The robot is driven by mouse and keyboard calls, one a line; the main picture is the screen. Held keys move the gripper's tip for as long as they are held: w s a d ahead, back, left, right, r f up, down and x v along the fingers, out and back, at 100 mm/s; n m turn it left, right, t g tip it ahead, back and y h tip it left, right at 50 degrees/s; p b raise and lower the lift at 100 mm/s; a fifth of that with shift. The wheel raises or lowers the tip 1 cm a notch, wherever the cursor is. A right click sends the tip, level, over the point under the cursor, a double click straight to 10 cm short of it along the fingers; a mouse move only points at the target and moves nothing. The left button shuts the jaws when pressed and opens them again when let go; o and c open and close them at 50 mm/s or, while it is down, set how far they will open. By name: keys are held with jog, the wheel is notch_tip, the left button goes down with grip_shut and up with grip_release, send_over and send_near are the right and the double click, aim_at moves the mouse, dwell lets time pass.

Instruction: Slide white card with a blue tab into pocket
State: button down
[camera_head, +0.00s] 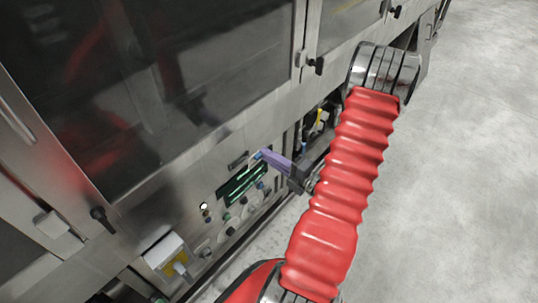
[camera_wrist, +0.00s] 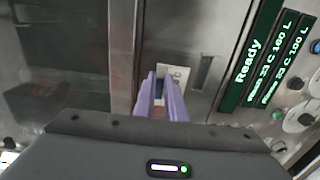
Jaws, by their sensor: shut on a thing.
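My gripper (camera_wrist: 161,88) has purple fingers shut on the white card (camera_wrist: 178,73). In the head view my gripper (camera_head: 263,155) is at the machine's front, and the pocket (camera_head: 238,161) is left of the fingertips. The card is too small there to tell if it touches the panel.
A green-lit display (camera_wrist: 255,55) reading "Ready" is right of the pocket, with buttons and dials (camera_wrist: 298,120) beyond it. A white box (camera_head: 165,252) sticks out at the lower left of the panel. Open grey floor (camera_head: 470,170) lies to the right.

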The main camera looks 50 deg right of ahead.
jog(key=shift+w+d+f, duration=0.1)
jog(key=shift+w+f, duration=0.1)
jog(key=shift+w, duration=0.5)
jog(key=shift+w+f, duration=0.15)
jog(key=shift+w, duration=0.55)
jog(key=shift+w+f, duration=0.1)
jog(key=shift+w, duration=0.2)
jog(key=shift+w+f, duration=0.1)
jog(key=shift+w, duration=0.25)
jog(key=shift+w, duration=0.35)
jog(key=shift+w+f, duration=0.15)
jog(key=shift+w, duration=0.2)
jog(key=shift+w+f, duration=0.1)
jog(key=shift+w, duration=0.2)
jog(key=shift+w+f, duration=0.2)
jog(key=shift+w, duration=0.5)
jog(key=shift+w, duration=0.35)
